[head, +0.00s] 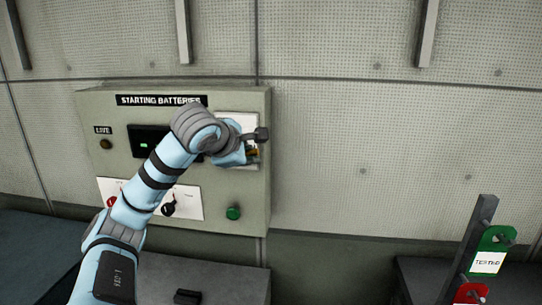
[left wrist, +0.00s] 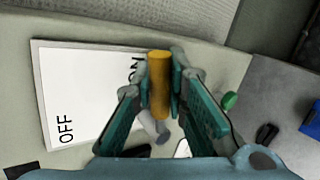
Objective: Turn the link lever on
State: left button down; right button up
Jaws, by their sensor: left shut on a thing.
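The link lever has a yellow-orange handle (left wrist: 160,85), seen in the left wrist view between the two teal fingers of my left gripper (left wrist: 162,88). The gripper is shut on the handle. A grey shaft (left wrist: 152,124) runs below the handle. The handle stands beside the word ON on a white plate (left wrist: 80,90); OFF is at the plate's lower left. In the head view the plate (head: 237,122) is partly behind my left wrist, which hides most of the gripper and lever. My right gripper is in neither view.
The grey STARTING BATTERIES box (head: 240,205) carries a green button (head: 233,213), a black knob (head: 168,209) and a red knob (head: 112,202). A post with green and red tags (head: 488,262) stands at the lower right. The wall right of the box is bare.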

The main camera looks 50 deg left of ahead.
pick_arm(q)
jog(key=shift+f, duration=0.1)
dwell(0.4)
jog(key=c, duration=1.8)
grip_release()
jog(key=shift+c, duration=0.2)
jog(key=v, duration=0.7)
jog(key=shift+s+d+r, duration=0.2)
